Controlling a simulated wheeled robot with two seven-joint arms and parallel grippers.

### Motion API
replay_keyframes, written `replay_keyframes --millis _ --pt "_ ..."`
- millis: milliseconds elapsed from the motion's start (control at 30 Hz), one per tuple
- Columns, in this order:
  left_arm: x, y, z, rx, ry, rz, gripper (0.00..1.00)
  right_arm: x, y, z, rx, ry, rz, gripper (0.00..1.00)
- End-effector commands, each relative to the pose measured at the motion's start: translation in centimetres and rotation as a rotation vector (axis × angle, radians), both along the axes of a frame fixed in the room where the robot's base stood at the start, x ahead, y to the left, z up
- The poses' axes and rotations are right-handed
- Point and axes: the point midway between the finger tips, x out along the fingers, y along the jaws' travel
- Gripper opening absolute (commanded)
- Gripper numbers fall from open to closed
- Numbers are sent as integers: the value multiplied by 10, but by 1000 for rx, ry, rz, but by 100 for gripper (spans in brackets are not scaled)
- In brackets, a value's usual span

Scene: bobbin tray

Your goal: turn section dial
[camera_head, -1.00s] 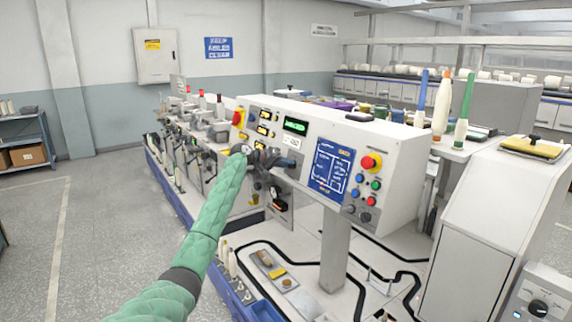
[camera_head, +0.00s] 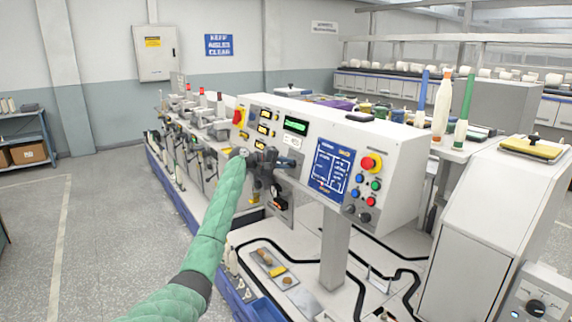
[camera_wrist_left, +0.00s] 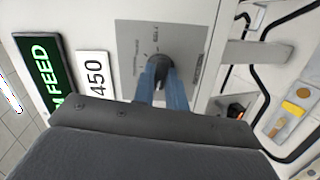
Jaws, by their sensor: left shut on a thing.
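The section dial (camera_wrist_left: 157,68) is a small dark knob on a grey plate (camera_wrist_left: 187,35) with printed marks around it, seen in the left wrist view. My left gripper (camera_wrist_left: 160,85) has its two blue fingers on either side of the knob and is shut on it. In the head view my left gripper (camera_head: 284,161) is at the lower middle of the white control panel (camera_head: 392,155), and it hides the dial there. My right gripper is not in view.
A green display (camera_head: 296,125) sits above the gripper, and a blue screen (camera_head: 330,168) with a red stop button (camera_head: 371,162) is to its right. The panel stands on a grey post (camera_head: 335,250). The aisle floor (camera_head: 105,215) at left is clear.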

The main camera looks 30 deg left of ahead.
Motion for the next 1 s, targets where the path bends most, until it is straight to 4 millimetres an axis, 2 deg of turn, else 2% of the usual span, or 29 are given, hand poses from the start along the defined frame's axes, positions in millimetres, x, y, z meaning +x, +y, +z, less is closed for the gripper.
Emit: replay_keyframes --millis 367,400,500,767,933,1000 --pt "0 2 3 -3 -2 5 0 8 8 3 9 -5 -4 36" --pt "0 2 3 -3 -2 5 19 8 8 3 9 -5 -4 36" --pt "0 2 2 -3 -2 4 35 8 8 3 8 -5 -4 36" --pt "0 1 1 -3 -1 2 35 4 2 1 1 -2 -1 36" --pt "-7 6 1 -2 0 2 35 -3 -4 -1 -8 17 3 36" --pt "-14 10 3 -1 -2 4 35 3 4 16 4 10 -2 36"
